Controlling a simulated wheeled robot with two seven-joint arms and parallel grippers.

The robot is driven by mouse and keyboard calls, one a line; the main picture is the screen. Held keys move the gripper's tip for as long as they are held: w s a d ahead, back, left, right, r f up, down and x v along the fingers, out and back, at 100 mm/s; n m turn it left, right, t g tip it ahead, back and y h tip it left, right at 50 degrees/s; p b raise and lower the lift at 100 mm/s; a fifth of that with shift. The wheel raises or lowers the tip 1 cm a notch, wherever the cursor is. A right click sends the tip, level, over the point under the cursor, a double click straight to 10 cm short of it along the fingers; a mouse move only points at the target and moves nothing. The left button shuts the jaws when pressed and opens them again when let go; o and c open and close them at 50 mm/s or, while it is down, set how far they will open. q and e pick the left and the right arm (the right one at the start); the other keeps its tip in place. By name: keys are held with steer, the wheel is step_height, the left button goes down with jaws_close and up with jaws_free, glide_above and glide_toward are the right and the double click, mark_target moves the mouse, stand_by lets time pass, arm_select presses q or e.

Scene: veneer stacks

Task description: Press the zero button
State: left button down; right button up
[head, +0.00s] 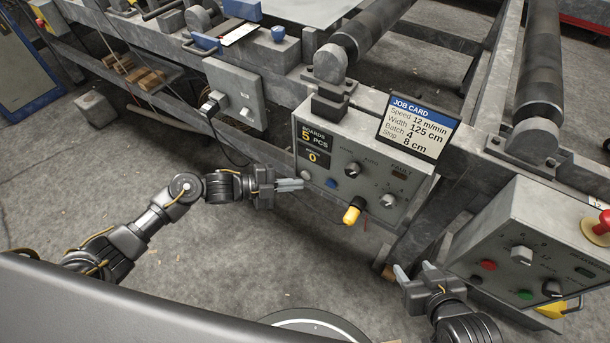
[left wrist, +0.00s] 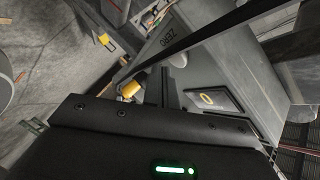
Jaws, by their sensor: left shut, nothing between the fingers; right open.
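The grey control box (head: 365,165) carries a counter display (head: 313,157) reading 0. A pale round button (head: 305,174) sits just below that display. In the left wrist view, the word ZERO (left wrist: 173,42) is printed near a grey round button (left wrist: 178,60), which looks like the same one. My left gripper (head: 301,184) is shut and empty, its tips close to the box's lower left, beside the pale button; I cannot tell whether they touch. My right gripper (head: 414,271) is open and empty, low between the two control boxes.
A job card (head: 418,127) stands on top. A second box (head: 545,250) with a red mushroom button (head: 602,222) is at the right. Open floor lies below left.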

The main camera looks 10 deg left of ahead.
arm_select(q)
steer(key=shift+w, duration=0.1)
steer(key=shift+w+d, duration=0.15)
steer(key=shift+w, duration=0.15)
steer(key=shift+w+d+b, duration=0.2)
steer(key=shift+w+b, duration=0.2)
steer(key=shift+w, duration=0.05)
stand_by(0.7)
steer(key=shift+s+a, duration=0.1)
stand_by(0.3)
steer(key=shift+s+a+p, duration=0.25)
steer(key=shift+s+p, duration=0.25)
steer(key=shift+s, duration=0.25)
